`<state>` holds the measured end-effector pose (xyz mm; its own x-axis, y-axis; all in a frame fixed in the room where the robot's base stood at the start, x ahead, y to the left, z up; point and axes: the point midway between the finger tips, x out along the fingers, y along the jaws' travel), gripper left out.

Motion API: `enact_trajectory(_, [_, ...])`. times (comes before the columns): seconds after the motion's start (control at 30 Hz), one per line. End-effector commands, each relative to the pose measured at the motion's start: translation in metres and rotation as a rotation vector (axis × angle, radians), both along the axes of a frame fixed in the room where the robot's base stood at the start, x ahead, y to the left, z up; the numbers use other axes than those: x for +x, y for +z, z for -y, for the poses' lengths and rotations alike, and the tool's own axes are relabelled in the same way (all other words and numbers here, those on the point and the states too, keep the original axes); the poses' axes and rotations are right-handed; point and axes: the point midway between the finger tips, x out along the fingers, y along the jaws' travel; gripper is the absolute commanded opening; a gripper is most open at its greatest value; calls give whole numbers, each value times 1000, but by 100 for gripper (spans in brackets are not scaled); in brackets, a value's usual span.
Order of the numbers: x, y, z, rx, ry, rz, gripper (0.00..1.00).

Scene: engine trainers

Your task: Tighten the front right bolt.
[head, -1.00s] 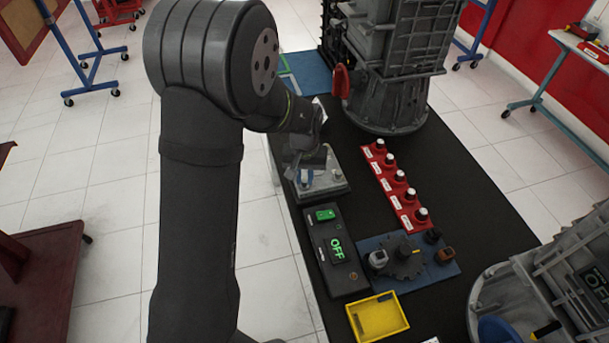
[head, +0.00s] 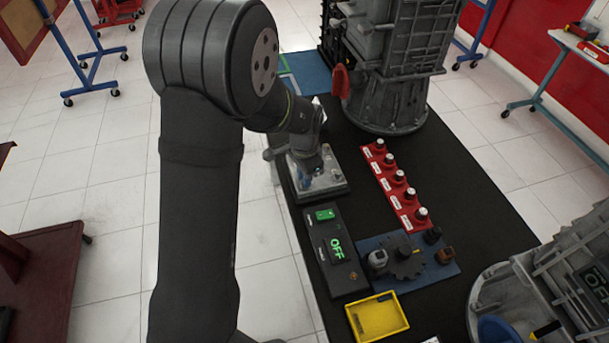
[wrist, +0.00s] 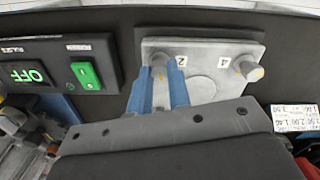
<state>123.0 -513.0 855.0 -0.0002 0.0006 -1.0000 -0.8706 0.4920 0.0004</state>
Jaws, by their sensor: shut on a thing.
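The grey plate (wrist: 208,110) has a bolt (wrist: 158,62) beside the mark 2 and another bolt (wrist: 247,69) beside the mark 4. Both bolts have a small yellow mark. My gripper (wrist: 158,82) has its two blue fingers on either side of the bolt by the 2 and is shut on it. The plate also shows in the head view (head: 335,188), where my wrist covers part of it. One bolt (head: 336,174) is visible at its right.
A black control box (head: 333,268) with a green switch and an OFF display stands next to the plate. A red strip of knobs (head: 393,183) lies to the right. A yellow tray (head: 400,326) and a blue board (head: 443,266) with a gear are nearer. A large engine housing stands behind.

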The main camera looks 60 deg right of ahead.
Motion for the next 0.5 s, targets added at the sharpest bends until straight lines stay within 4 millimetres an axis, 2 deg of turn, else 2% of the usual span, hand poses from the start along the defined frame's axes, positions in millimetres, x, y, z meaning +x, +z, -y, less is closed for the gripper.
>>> enact_trajectory(0.2, [0, 1, 0, -1, -148, 0, 0])
enact_trajectory(0.5, [0, 1, 0, -3, -261, 1, 0])
